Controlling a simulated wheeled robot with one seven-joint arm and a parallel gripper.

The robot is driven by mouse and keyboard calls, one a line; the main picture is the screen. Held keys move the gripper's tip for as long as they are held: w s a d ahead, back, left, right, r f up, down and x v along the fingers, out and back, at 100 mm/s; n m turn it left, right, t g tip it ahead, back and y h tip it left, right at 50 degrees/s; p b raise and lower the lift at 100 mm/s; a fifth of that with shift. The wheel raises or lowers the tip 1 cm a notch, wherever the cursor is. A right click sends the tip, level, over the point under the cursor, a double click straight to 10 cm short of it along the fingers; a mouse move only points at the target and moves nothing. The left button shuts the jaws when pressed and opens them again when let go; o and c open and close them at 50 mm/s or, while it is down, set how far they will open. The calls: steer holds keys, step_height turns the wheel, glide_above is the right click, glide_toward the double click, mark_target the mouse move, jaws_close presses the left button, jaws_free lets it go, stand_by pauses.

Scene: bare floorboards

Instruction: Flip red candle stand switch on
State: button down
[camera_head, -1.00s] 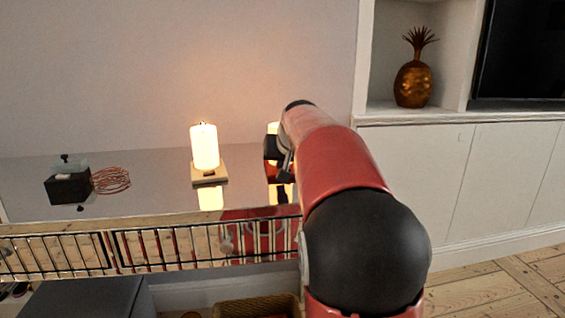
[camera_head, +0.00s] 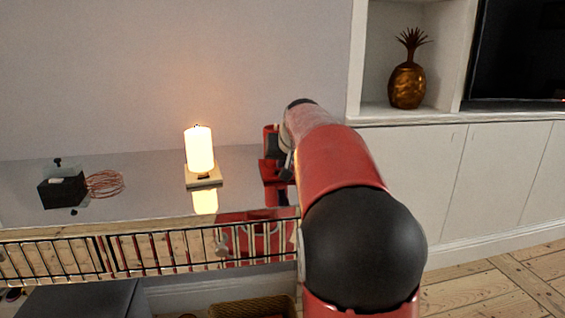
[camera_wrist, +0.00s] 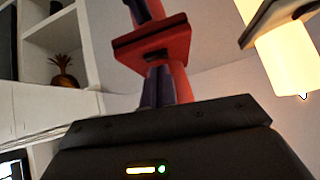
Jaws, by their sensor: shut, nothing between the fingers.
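The red candle stand (camera_head: 272,172) stands on the glossy tabletop, right of the lit white candle, with a red unlit candle (camera_head: 269,135) on it. My arm partly covers it. In the wrist view the red square base (camera_wrist: 135,47) shows close up, with a small dark switch (camera_wrist: 155,57) on its near side and a reflection below it. My gripper (camera_head: 287,165) is at the stand's right side, shut and empty. Its dark housing (camera_wrist: 165,130) fills the bottom of the wrist view. I cannot tell whether it touches the stand.
A lit white candle (camera_head: 199,150) stands on a pale base (camera_head: 203,177) to the left. A black box (camera_head: 62,189) with a copper wire whisk lies further left. A wire rack (camera_head: 150,250) hangs along the front edge. A gold pineapple (camera_head: 407,86) sits on the shelf at right.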

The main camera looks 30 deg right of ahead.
steer(key=r+p, duration=0.1)
steer(key=r, duration=0.1)
steer(key=r+p, duration=0.1)
steer(key=r, duration=0.1)
steer(key=shift+s+d+r, duration=0.15)
steer(key=shift+s+d, duration=0.05)
steer(key=b+v, duration=0.1)
steer(key=v, duration=0.8)
steer(key=shift+s, duration=0.3)
steer(key=shift+f, duration=0.3)
steer(key=b, duration=0.5)
steer(key=shift+w+a+f, duration=0.15)
steer(key=shift+f, duration=0.1)
steer(key=shift+a+r+b, duration=0.2)
steer(key=shift+r+b, duration=0.25)
steer(key=shift+b, duration=0.25)
